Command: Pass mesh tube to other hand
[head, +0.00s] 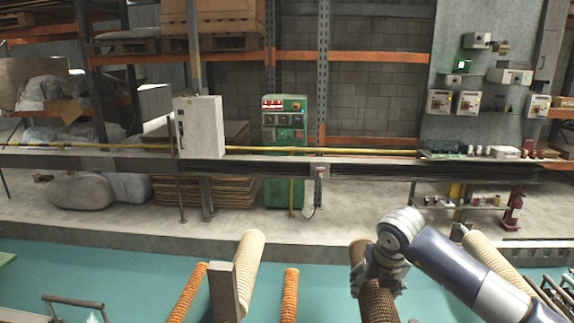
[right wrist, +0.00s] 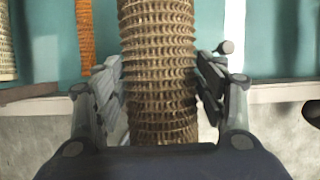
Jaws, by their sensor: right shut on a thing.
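The brown ribbed mesh tube (head: 378,302) stands near the bottom of the head view, right of centre, with its top end tilted slightly left. My right gripper (head: 376,272) is shut on it below the top end and hides part of it. In the right wrist view the mesh tube (right wrist: 158,65) runs up the middle between the two fingers of my right gripper (right wrist: 160,85). The tube's lower end is out of the head view. My left gripper is in neither view.
Orange tubes (head: 188,292) (head: 289,295) and cream tubes (head: 249,258) (head: 489,255) stand nearby. A grey post (head: 222,291) rises left of centre. Behind are teal floor, a concrete ledge (head: 150,228) and a long rail (head: 370,168).

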